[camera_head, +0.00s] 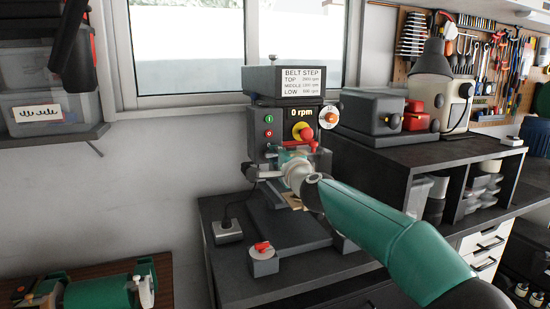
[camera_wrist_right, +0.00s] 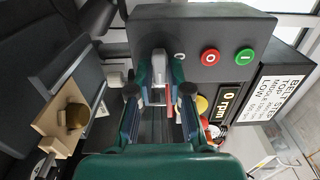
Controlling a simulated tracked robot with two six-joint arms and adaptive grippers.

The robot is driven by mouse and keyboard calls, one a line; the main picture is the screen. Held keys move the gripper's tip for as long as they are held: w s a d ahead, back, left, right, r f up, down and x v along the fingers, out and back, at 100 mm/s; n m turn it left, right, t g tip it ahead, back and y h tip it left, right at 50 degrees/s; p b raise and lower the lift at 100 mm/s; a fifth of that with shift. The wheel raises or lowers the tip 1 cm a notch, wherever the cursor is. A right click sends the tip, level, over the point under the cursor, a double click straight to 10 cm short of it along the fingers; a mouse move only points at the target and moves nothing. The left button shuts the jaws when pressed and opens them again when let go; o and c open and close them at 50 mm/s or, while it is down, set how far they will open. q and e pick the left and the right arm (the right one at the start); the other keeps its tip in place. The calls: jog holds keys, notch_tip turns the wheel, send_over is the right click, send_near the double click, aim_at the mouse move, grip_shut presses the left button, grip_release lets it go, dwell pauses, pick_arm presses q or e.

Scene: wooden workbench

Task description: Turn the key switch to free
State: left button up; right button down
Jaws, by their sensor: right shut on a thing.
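The grey drilling machine (camera_head: 257,117) stands on the dark bench, with green and red buttons on its front panel. My right gripper (camera_head: 290,158) is at the panel's lower part, below the red button, and hides what is there in the head view. In the right wrist view, the gripper (camera_wrist_right: 160,78) is shut on a small grey metallic piece, which looks like the key of the key switch (camera_wrist_right: 158,66). It sits beside the red button (camera_wrist_right: 210,57). A small pale mark (camera_wrist_right: 180,57) shows between them. Which position the key points to cannot be told. My left gripper is not in view.
A red and yellow stop knob (camera_head: 304,133) and a white dial with an orange knob (camera_head: 328,117) are close to my right gripper. A grey box with a red knob (camera_head: 263,260) sits at the bench front. A wooden block (camera_wrist_right: 62,118) lies below the machine head.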

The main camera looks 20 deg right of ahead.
jog(key=shift+d+f, duration=0.1)
jog(key=shift+f, duration=0.25)
jog(key=c, duration=1.4)
grip_release()
jog(key=shift+o, duration=1)
jog(key=shift+d, duration=0.1)
jog(key=shift+r, duration=0.1)
jog(key=shift+s+r, duration=0.1)
jog(key=shift+s, duration=0.1)
jog(key=s, duration=1.1)
jog(key=shift+s, duration=0.25)
jog(key=shift+d, duration=0.1)
